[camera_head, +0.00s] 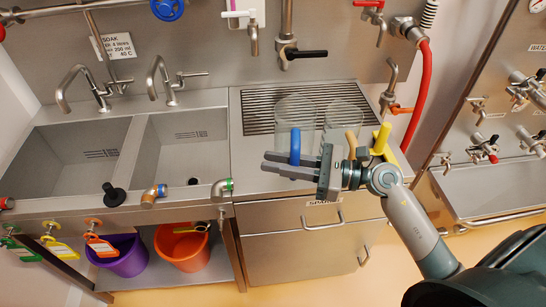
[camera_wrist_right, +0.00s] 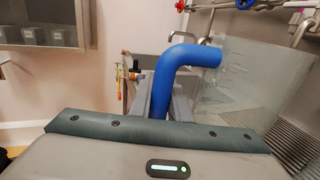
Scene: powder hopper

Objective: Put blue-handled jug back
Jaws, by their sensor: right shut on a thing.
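The blue-handled jug (camera_head: 294,112) is clear and upright, at the front left of the ribbed draining area. Its blue handle (camera_head: 295,146) faces me. My right gripper (camera_head: 276,163) reaches in from the right, with its fingers shut on the blue handle. In the right wrist view the blue handle (camera_wrist_right: 178,80) rises between the fingers, and the clear wall of the jug (camera_wrist_right: 252,85) is behind it. I cannot tell whether the jug's base touches the drainer. My left gripper is not in view.
A second clear jug (camera_head: 343,112) with a tan handle (camera_head: 351,143) stands close on the right. The ribbed drainer (camera_head: 258,108) has bare room at its left. Taps (camera_head: 287,50) overhang the back. Two sinks (camera_head: 180,150) lie left; a red hose (camera_head: 424,95) hangs right.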

